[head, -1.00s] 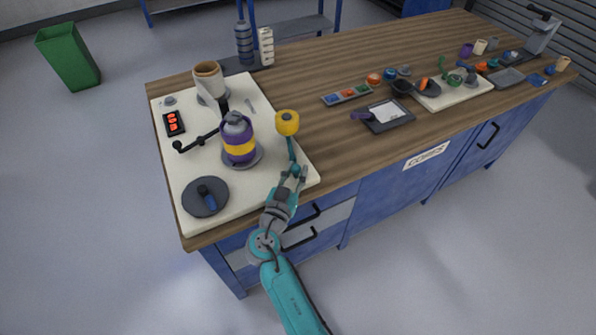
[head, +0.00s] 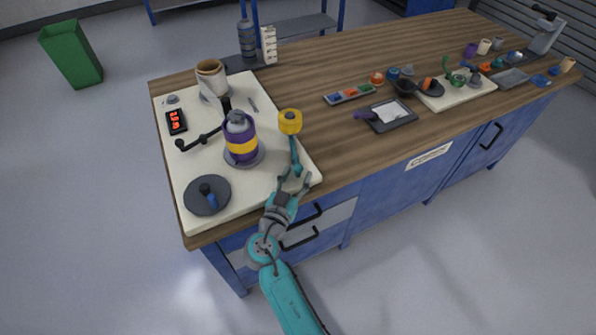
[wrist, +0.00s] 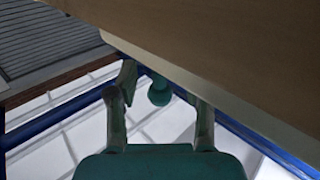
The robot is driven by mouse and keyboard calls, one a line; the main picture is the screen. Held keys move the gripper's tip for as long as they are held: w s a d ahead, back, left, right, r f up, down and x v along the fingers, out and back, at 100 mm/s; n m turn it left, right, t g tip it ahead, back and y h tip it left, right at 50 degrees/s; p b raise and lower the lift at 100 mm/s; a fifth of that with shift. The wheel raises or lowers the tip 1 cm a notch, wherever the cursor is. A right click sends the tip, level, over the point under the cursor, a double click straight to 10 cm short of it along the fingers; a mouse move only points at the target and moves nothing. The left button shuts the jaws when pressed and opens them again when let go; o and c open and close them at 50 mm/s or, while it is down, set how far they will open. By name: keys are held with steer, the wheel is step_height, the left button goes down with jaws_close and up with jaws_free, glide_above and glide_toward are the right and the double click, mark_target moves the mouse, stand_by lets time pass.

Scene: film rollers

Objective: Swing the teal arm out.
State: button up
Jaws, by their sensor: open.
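The teal arm (head: 295,152) is a thin lever on the cream board, running from under a yellow roller (head: 290,122) toward the board's front right edge. A round teal knob ends it, and the knob also shows in the wrist view (wrist: 159,93). My gripper (head: 295,177) is open at the front edge of the board, just short of the knob. In the wrist view the knob appears between my two spread fingers (wrist: 160,98), with gaps on both sides. I see no contact.
A purple and yellow roller (head: 240,140) stands left of the teal arm on the cream board (head: 262,192). A black lever (head: 200,140), a dark disc (head: 207,196) and a red-buttoned box (head: 176,121) lie further left. Bare wood is to the right.

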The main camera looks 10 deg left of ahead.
steer(key=s+a+r, duration=0.1)
steer(key=s, duration=0.9)
steer(key=shift+s+a, duration=0.3)
steer(key=shift+s, duration=0.1)
steer(key=s+d+f+n+g+y, duration=0.2)
steer(key=s+d+f+n, duration=0.1)
steer(key=d+f, duration=0.75)
steer(key=s+d+f+n+g+y, duration=0.2)
steer(key=s+d+f+g, duration=0.15)
steer(key=s+d, duration=0.8)
steer(key=s+d+r+m+t, duration=0.1)
steer(key=s+d+r, duration=0.1)
steer(key=s+r, duration=0.3)
steer(key=s+d+r+m, duration=0.1)
steer(key=s+d+r, duration=0.2)
steer(key=s+r, duration=0.2)
steer(key=s+d+r+m+t+h, duration=0.1)
steer(key=s+d+r, duration=0.2)
steer(key=s+r, duration=0.3)
steer(key=s, duration=0.4)
steer(key=shift+s+d+t, duration=0.25)
steer(key=shift+t, duration=0.1)
